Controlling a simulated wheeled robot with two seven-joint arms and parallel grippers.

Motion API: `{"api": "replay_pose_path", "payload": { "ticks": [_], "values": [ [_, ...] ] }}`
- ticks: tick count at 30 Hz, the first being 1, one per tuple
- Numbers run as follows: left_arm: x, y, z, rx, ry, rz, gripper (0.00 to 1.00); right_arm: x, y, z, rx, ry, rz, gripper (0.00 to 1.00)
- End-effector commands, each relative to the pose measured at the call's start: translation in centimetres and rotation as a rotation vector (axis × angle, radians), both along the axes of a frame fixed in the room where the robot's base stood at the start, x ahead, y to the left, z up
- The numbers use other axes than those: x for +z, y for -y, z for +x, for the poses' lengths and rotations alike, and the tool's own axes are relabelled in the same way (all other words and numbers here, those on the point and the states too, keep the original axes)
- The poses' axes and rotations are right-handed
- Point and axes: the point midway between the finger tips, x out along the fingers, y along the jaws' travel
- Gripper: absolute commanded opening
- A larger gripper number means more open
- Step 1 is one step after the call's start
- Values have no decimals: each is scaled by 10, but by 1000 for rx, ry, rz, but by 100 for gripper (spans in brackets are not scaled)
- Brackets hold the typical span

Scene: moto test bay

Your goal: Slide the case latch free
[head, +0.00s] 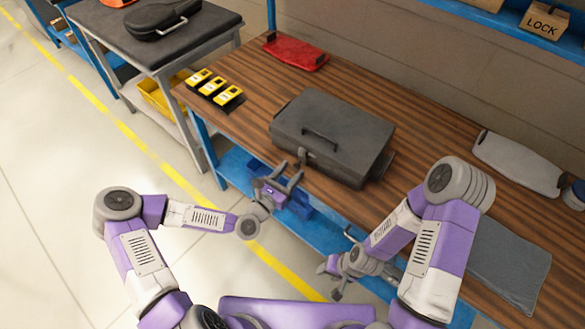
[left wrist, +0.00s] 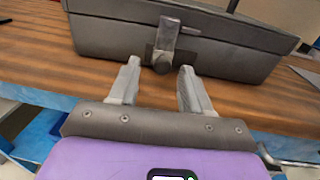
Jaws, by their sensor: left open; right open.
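A dark grey case (head: 332,137) lies closed on the wooden bench, with a black handle on its lid. In the left wrist view the case (left wrist: 110,38) shows its front side, with a grey latch (left wrist: 167,38) upright at the middle and a round knob at its lower end. The latch also shows small on the case's front in the head view (head: 301,157). My left gripper (head: 287,175) is open in front of the latch; its fingers (left wrist: 158,80) stand on either side below it, apart from it. My right gripper (head: 342,254) is lower, by the bench's front edge, and empty.
The wooden bench (head: 262,82) holds yellow devices (head: 214,88) at the left, a red item (head: 295,53) at the back, and a grey cloth (head: 505,262) and pale grey item (head: 517,162) at the right. A side table (head: 160,50) stands at the left.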

Motion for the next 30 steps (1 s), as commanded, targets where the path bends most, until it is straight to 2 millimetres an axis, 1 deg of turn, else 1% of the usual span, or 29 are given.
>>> {"api": "replay_pose_path", "payload": {
  "ticks": [1, 6, 10, 15, 30],
  "values": [
    [1, -6, -8, 4, -4, -2, 48, 3, 0, 0, 0, 0, 0, 47],
    [0, -21, -33, 3, -4, 0, 48, 6, 0, 0, 0, 0, 0, 47],
    [0, -28, -44, 2, -2, -1, 48, 7, 0, 0, 0, 0, 0, 47],
    [0, -30, -49, 2, 0, 0, 48, 7, 0, 0, 0, 0, 0, 47],
    [-1, -28, -49, -4, 0, 13, 48, 7, 0, 0, 0, 0, 0, 47]
  ]
}}
